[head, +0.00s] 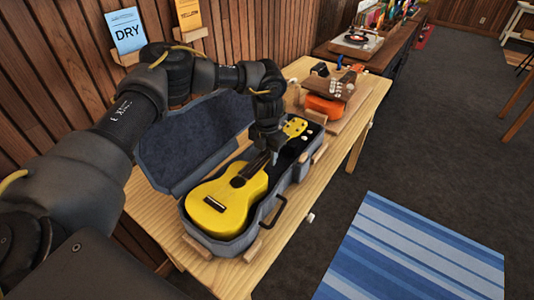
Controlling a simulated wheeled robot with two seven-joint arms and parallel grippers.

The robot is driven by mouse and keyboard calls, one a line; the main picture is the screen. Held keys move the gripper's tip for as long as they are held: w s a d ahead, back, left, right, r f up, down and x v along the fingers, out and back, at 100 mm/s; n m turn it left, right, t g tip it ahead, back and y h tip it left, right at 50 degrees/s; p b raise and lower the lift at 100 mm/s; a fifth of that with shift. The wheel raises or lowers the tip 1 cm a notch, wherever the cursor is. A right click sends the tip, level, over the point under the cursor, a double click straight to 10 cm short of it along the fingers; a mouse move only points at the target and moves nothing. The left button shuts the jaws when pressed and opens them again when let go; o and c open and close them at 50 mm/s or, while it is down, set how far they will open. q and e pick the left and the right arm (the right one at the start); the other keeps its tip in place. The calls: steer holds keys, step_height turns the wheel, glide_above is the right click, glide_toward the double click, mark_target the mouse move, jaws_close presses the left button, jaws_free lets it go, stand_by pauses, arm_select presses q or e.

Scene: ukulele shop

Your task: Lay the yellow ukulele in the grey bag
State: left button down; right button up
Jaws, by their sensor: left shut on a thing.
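The yellow ukulele (228,202) is face up within the open grey bag (237,247), its head pointing to the back right. Its body is inside the bag's walls; I cannot tell whether it rests on the bottom. The bag's lid (190,143) stands open on the left, towards the wall. My left gripper (270,153) is over the ukulele's neck and shut on it; the arm hides part of the neck. The yellow head shows beyond the gripper. My right gripper is not in view.
The bag lies on a wooden table (152,218) with small wooden blocks around it. An orange instrument (324,107) lies at the table's far end. A record player (356,40) stands on a cabinet behind. A blue striped rug (415,252) lies on open floor at right.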

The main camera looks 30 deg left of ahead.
arm_select(q)
steer(key=shift+f+b, duration=0.6)
steer(key=shift+f, duration=0.6)
steer(key=c, duration=0.8)
jaws_free()
steer(key=shift+c, duration=0.2)
steer(key=shift+r+p, duration=0.9)
steer(key=shift+r, duration=0.15)
